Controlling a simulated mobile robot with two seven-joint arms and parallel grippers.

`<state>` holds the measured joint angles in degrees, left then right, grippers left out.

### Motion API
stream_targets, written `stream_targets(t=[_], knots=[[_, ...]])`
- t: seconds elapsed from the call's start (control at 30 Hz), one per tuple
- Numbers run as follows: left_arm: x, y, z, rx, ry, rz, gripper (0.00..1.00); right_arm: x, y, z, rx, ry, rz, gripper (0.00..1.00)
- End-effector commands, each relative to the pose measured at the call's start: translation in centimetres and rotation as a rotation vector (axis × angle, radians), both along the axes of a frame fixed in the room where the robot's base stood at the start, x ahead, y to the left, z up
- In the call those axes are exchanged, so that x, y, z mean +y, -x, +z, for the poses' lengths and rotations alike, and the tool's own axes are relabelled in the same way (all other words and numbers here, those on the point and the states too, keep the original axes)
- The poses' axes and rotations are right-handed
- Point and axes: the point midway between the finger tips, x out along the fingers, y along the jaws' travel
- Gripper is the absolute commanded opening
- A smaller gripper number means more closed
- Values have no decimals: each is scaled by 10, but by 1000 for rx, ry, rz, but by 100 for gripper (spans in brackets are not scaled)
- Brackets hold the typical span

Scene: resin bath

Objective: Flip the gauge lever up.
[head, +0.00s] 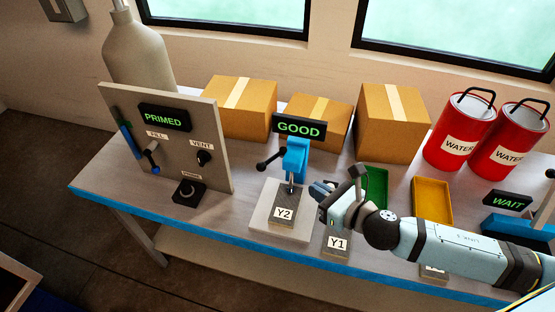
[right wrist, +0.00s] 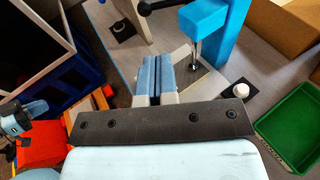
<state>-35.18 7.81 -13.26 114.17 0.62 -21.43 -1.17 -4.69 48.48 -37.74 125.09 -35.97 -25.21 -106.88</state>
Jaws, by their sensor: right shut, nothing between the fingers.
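The blue gauge (head: 295,158) stands on a pale base plate with a black GOOD display (head: 299,128) above it. Its lever (head: 264,164) sticks out to the left, ending in a black ball and pointing slightly down. A grey block labelled Y2 (head: 284,212) sits under the gauge's spindle. In the right wrist view the gauge's blue column (right wrist: 221,28) and the black lever (right wrist: 150,6) are at the top. My right gripper (head: 318,190) is shut and empty, just right of the gauge and apart from the lever. Its closed fingers also show in the right wrist view (right wrist: 157,76).
A block labelled Y1 (head: 336,243) lies below my right gripper. A PRIMED panel (head: 170,140) stands left. Green (head: 374,187) and yellow trays (head: 431,199), cardboard boxes (head: 393,120) and red water cans (head: 459,131) are behind and right. A WAIT display (head: 507,201) is far right.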

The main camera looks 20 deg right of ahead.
Motion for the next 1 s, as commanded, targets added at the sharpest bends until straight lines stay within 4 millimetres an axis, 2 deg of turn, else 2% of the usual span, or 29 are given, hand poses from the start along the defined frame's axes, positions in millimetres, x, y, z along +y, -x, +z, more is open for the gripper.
stream_targets(t=[0.47,0.67,1.0], knots=[[1,3,-1,7,-2,0,0,1,-5,1,-15,23,5,0],[2,2,8,4,-5,1,0,14,-31,-2,-16,21,5,0],[7,1,23,-4,-10,10,0,46,-94,-17,-13,20,6,0]])
